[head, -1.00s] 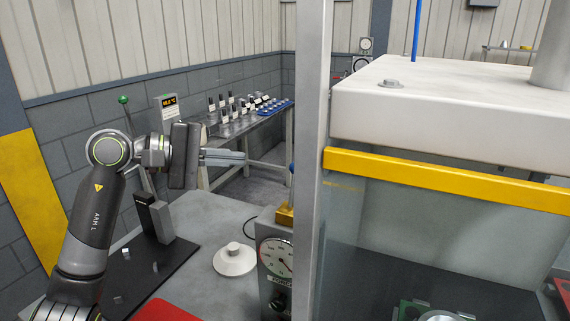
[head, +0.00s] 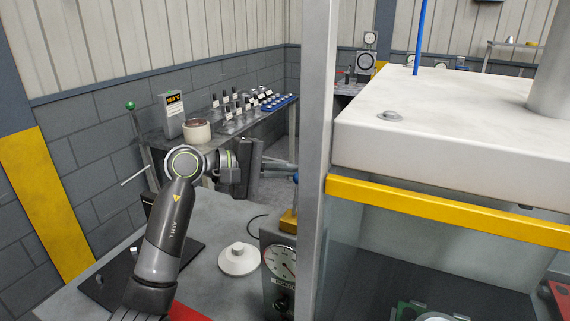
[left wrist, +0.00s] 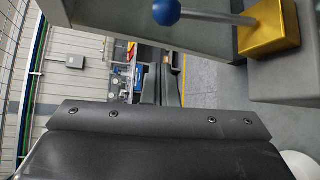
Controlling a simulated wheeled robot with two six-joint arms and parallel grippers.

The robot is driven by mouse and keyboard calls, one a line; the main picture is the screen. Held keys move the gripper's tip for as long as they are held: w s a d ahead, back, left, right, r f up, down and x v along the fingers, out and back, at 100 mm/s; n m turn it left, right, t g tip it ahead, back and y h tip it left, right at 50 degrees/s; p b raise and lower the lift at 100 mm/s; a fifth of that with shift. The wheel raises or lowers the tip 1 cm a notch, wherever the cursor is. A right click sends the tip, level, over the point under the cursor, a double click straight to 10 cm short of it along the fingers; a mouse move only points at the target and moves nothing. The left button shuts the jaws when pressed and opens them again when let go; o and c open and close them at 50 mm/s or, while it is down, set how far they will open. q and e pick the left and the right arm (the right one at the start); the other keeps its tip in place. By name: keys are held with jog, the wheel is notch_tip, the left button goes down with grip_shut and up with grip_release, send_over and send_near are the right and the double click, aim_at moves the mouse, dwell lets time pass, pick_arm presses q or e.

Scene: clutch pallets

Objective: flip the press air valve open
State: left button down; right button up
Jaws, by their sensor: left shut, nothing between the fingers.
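The press air valve is a brass block (head: 289,220) on top of the grey gauge box, just left of the press's upright post. Its blue-ended lever (head: 295,190) shows only partly beside the post. In the left wrist view the brass block (left wrist: 268,28) is at top right, and its metal rod runs left to a blue ball knob (left wrist: 167,12). My left gripper (head: 292,166) is shut and empty, just above the lever in the head view, with its tips close to the post. Its fingers (left wrist: 161,82) show below the knob in the wrist view, apart from it.
The press's grey post (head: 316,120) and yellow guard bar (head: 440,205) stand to the right. The gauge box (head: 277,265) sits below the valve. A white round knob-topped disc (head: 239,259) lies on the grey table. A back bench (head: 215,140) holds small parts.

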pick_arm(q)
jog(key=s+p, duration=0.1)
jog(key=s, duration=0.1)
jog(key=s+r+p, duration=0.1)
jog(key=s, duration=0.1)
jog(key=shift+d+r, duration=0.1)
jog(key=shift+d, duration=0.1)
jog(key=shift+w, duration=0.1)
